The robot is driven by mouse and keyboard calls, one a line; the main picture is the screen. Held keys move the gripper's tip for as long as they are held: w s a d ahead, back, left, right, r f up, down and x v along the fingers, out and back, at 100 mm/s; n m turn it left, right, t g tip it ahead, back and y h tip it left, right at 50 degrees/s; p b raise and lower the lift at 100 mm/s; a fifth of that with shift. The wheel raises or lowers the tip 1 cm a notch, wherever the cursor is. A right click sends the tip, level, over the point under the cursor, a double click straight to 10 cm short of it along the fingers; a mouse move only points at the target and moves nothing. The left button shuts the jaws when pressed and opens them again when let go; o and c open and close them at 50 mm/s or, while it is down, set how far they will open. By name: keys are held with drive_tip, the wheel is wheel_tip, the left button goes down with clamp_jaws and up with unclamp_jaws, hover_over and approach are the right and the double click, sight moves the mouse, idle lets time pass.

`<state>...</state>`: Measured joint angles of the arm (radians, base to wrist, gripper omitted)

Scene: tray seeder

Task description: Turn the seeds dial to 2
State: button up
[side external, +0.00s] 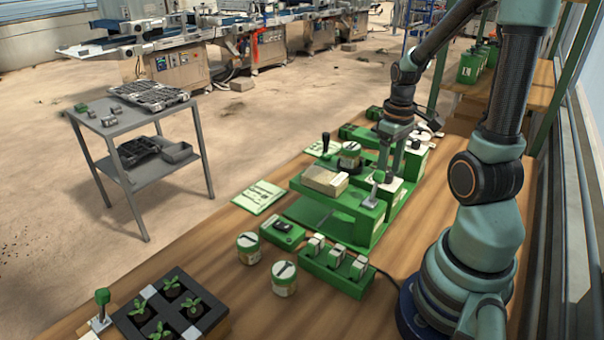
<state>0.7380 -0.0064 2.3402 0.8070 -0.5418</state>
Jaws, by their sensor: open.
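The green tray seeder (372,224) stands on the wooden bench, with a pale block (325,180) on its top. My gripper (389,172) points down at the seeder's right part, its fingers apart with nothing visible between them. Just below the fingertips is a small white-faced panel (394,188) with a small knob (379,177). Another white-faced box with a dark knob (416,144) stands behind and to the right of the gripper. I cannot tell which knob is the seeds dial, nor read any number or pointer. Contact between fingers and knob cannot be told.
A black-handled lever (326,143) and a lidded jar (349,156) rise beside the gripper's left. Two jars (285,278), a green switch box (282,233), a green rocker box (338,268) and a seedling tray (172,308) occupy the front bench.

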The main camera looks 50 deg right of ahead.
wheel_tip(320, 180, up, 12)
idle(0.6)
drive_tip(key=w+a+n+t, duration=0.1)
drive_tip(key=w+a+t, duration=0.1)
drive_tip(key=a, duration=0.8)
drive_tip(key=w+a+r+n+t, duration=0.1)
drive_tip(key=w+a+t, duration=0.2)
drive_tip(key=a, duration=0.7)
drive_tip(key=shift+w+r+t, duration=0.2)
drive_tip(key=shift+w+t, duration=0.1)
drive_tip(key=shift+w, duration=0.45)
